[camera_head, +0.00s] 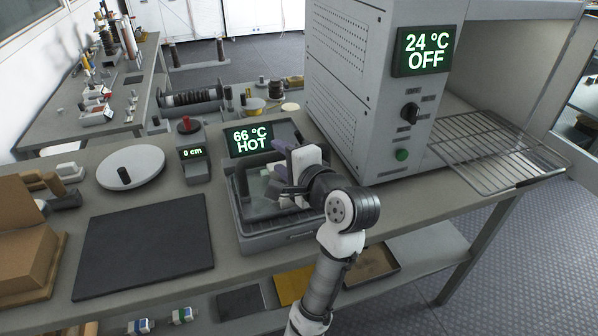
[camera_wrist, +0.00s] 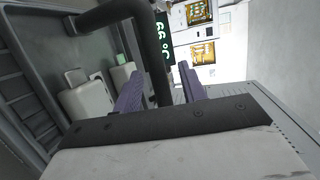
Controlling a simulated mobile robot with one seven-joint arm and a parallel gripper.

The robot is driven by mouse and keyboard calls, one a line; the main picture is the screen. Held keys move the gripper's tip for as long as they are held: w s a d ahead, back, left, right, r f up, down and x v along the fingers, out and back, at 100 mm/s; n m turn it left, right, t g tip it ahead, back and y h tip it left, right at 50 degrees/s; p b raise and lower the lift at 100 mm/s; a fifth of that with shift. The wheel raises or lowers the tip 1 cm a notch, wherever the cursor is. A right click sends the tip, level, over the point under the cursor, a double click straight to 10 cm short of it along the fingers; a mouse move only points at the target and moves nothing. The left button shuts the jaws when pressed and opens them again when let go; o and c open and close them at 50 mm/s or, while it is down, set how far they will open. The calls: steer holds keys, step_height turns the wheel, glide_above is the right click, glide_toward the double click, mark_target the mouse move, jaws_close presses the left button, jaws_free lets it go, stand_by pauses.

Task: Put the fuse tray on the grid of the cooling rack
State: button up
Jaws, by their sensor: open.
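The fuse tray (camera_head: 258,215) sits in the grey cooling rack (camera_head: 285,243), whose display (camera_head: 249,140) reads 66 °C HOT. Pale fuse bodies (camera_wrist: 88,103) stand in it in the wrist view. A dark bar-shaped handle (camera_wrist: 153,50) rises from the tray and passes between the two purple fingers of my gripper (camera_wrist: 160,92). The fingers are apart and do not visibly clamp the handle. In the head view my gripper (camera_head: 279,168) is over the tray, and my wrist hides its right part. The grid under the tray is mostly hidden.
The oven (camera_head: 345,85) stands close to my gripper's right, its display reading 24 °C OFF. A wire shelf (camera_head: 495,160) sticks out of it. A black mat (camera_head: 145,247), a white disc (camera_head: 131,167) and a small 0 cm gauge (camera_head: 194,165) lie left of the cooling rack.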

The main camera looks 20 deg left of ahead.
steer(key=b+v, duration=0.5)
steer(key=v, duration=0.3)
steer(key=shift+s+d, duration=0.1)
